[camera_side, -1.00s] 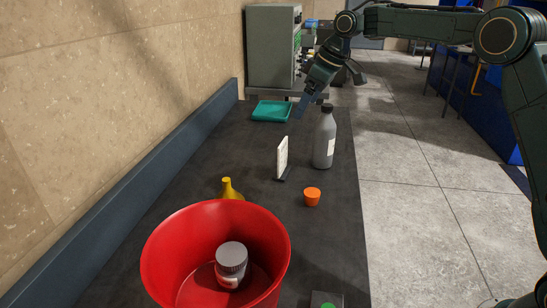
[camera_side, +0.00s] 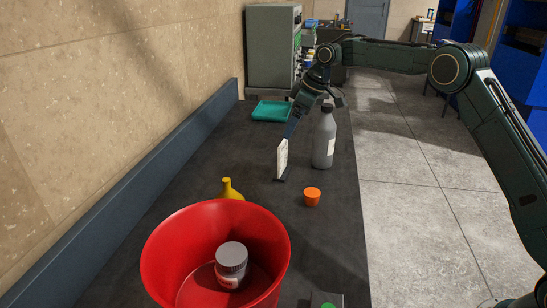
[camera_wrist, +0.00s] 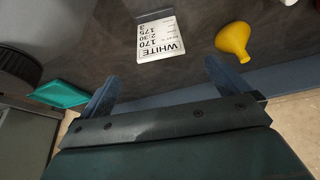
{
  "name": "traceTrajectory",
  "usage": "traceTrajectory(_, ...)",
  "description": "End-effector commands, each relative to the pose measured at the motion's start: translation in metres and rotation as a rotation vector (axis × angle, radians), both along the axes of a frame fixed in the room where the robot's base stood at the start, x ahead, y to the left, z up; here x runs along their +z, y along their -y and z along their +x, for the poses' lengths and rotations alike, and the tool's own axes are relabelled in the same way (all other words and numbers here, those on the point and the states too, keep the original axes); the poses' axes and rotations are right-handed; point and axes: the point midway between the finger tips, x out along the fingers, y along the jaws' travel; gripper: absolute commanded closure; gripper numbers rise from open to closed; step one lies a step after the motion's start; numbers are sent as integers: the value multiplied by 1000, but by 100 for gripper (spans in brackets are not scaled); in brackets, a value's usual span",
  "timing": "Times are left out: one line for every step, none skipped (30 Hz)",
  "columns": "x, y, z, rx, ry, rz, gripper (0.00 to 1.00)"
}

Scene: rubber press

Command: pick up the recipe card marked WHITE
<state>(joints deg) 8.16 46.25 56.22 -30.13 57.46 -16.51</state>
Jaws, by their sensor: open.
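The white recipe card (camera_side: 281,158) stands upright in a small dark holder on the dark bench. In the wrist view the card (camera_wrist: 160,40) shows upside down, with WHITE and several numbers printed on it. My gripper (camera_side: 289,132) is just above the card's top edge in the side view. In the wrist view its two blue fingers (camera_wrist: 160,78) are spread wide, with the card ahead of the gap between them. Nothing is between the fingers.
A grey bottle (camera_side: 324,140) stands close to the right of the card. A yellow funnel (camera_side: 229,188), an orange cup (camera_side: 312,196) and a red bucket (camera_side: 160,250) holding a grey-lidded jar (camera_side: 231,262) are nearer. A teal tray (camera_side: 271,111) lies behind.

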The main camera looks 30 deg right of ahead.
Motion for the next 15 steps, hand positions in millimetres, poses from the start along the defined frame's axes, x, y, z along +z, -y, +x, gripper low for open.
traceTrajectory(-9, -2, 2, 0, -4, 1, 0)
traceTrajectory(-14, -3, 4, 0, -4, 1, 0)
traceTrajectory(-19, -5, 5, 0, -4, 1, 0)
traceTrajectory(-23, -6, 7, -1, -4, 2, 0)
traceTrajectory(-28, -6, 8, 0, -4, 0, 0)
traceTrajectory(-33, -8, 10, 1, -4, 0, 0)
traceTrajectory(-36, -9, 11, 1, -4, 0, 0)
traceTrajectory(-40, -10, 12, 1, -3, 0, 0)
traceTrajectory(-43, -11, 14, 0, -3, 1, 0)
traceTrajectory(-46, -11, 15, -1, -2, 0, 0)
traceTrajectory(-48, -12, 15, -1, -2, 0, 0)
traceTrajectory(-50, -12, 16, -1, -2, 0, 0)
traceTrajectory(-51, -12, 16, -1, -2, 0, 0)
traceTrajectory(-52, -13, 17, 0, -1, 0, 0)
traceTrajectory(-53, -13, 17, 0, -1, -1, 0)
